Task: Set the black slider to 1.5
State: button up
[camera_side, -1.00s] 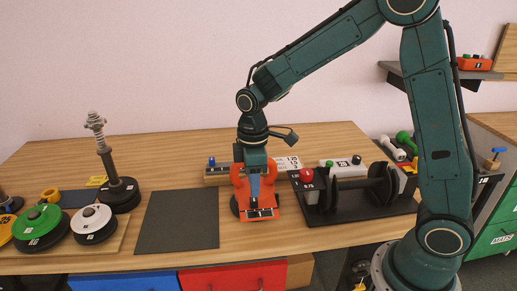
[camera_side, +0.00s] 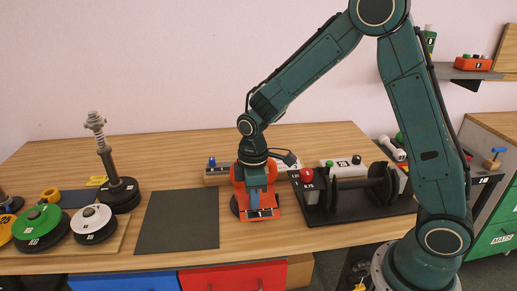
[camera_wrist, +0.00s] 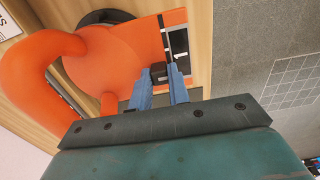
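The orange device (camera_side: 239,178) is a rounded body with thick curved handles, standing on a dark round base on the table. In the wrist view its orange body (camera_wrist: 120,60) carries a panel with a dark and white strip at the right. The black slider (camera_wrist: 158,69) is a small block beside that strip. My gripper (camera_wrist: 161,72) has its two blue fingers on either side of the black slider. Whether they press on it cannot be told. In the side view my gripper (camera_side: 261,207) is low over the device's front. The scale numbers are not readable.
A dark mat (camera_side: 178,222) lies left of the device, bare. A black rack with a dumbbell (camera_side: 350,190) and a red knob (camera_side: 307,175) stands close on the right. Green (camera_side: 38,225) and white (camera_side: 92,222) weight discs lie at the left.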

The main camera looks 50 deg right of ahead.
aim_at(272, 205)
jog(key=shift+d, duration=0.1)
grip_shut()
jog(key=shift+s+d, duration=1.7)
jog(key=o, duration=0.8)
grip_release()
jog(key=shift+r, duration=0.1)
notch_tip(272, 205, up, 14)
jog(key=shift+f, duration=0.15)
